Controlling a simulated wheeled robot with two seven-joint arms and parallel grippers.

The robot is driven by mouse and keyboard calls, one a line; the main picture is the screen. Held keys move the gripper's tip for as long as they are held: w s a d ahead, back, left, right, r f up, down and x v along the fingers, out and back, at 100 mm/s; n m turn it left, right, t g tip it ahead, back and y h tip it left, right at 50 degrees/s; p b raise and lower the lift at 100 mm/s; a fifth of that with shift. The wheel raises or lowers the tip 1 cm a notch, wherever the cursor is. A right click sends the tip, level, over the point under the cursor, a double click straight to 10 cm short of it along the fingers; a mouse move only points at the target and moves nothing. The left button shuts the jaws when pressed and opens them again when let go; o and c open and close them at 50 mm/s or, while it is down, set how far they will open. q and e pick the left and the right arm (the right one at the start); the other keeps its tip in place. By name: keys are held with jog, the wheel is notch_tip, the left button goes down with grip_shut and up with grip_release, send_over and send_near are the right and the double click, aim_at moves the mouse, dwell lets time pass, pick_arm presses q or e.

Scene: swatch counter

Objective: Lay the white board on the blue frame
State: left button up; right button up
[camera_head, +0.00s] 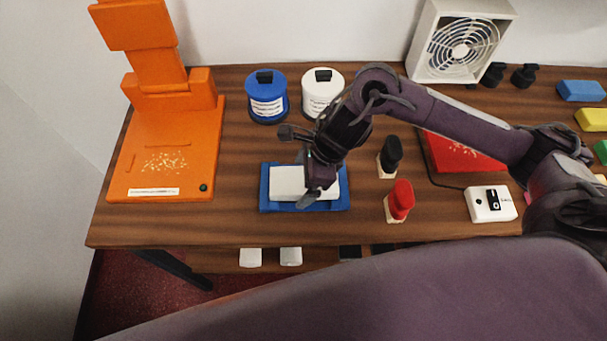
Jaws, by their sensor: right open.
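The white board (286,181) lies over the blue frame (265,205), with blue showing around its edges. The frame rests flat on the wooden counter near its front edge. My right gripper (303,168) is open, just above and at the board, and covers part of its middle and right side. I cannot tell whether a finger touches the board. My left gripper is not in view.
An orange press-like stand (165,150) is at the left. A blue jar (266,95) and a white jar (321,90) stand behind the frame. Black (390,152) and red (400,200) handled stamps stand to the right, near a red tray (455,155) and white device (490,204).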

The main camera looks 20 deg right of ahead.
jog(key=v, duration=0.7)
jog(key=shift+s+d+r+b, duration=0.1)
jog(key=shift+d+r+b, duration=0.1)
jog(key=shift+r+b, duration=0.15)
